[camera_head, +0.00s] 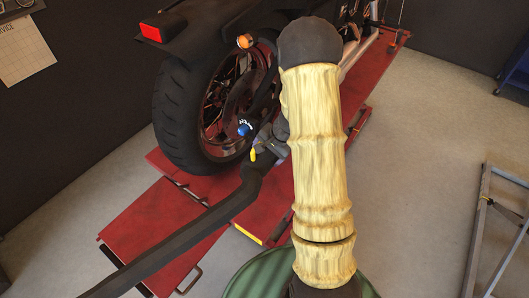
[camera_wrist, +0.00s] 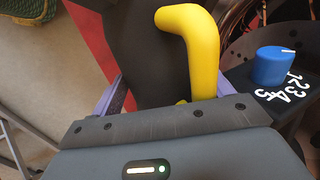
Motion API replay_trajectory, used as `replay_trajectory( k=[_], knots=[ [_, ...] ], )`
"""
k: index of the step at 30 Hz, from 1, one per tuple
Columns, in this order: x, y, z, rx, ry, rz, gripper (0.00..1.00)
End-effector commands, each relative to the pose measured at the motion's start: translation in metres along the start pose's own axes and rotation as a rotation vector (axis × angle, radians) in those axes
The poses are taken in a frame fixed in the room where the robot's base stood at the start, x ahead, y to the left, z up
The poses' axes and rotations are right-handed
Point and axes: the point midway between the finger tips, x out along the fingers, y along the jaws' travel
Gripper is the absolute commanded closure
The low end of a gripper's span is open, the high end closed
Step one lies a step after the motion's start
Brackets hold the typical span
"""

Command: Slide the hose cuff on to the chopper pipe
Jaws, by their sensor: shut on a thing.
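My gripper (camera_wrist: 175,95) shows in the wrist view with purple fingers on either side of the dark hose cuff (camera_wrist: 150,55), and it is shut on it. A bent yellow handle (camera_wrist: 192,50) stands in front of the cuff. In the head view my gripper (camera_head: 270,142) is beside the rear wheel, partly hidden by my arm. The dark hose (camera_head: 180,232) runs from the bottom left up to the gripper, and the yellow handle (camera_head: 253,155) shows there. I cannot make out the chopper pipe's end or whether the cuff touches it.
The motorcycle's rear wheel (camera_head: 182,120) stands on a red lift (camera_head: 145,238). A blue numbered knob (camera_head: 243,129) is close left of the gripper; it also shows at the right in the wrist view (camera_wrist: 273,65). A green drum (camera_head: 255,275) is below my arm.

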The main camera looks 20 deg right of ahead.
Motion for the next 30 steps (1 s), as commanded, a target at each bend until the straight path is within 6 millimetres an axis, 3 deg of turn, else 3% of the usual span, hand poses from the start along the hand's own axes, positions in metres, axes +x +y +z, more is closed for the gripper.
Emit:
replay_trajectory(
  k=[30],
  knots=[
    [-0.001, -0.001, -0.061, 0.0, 0.0, -0.002, 0.58]
  ],
)
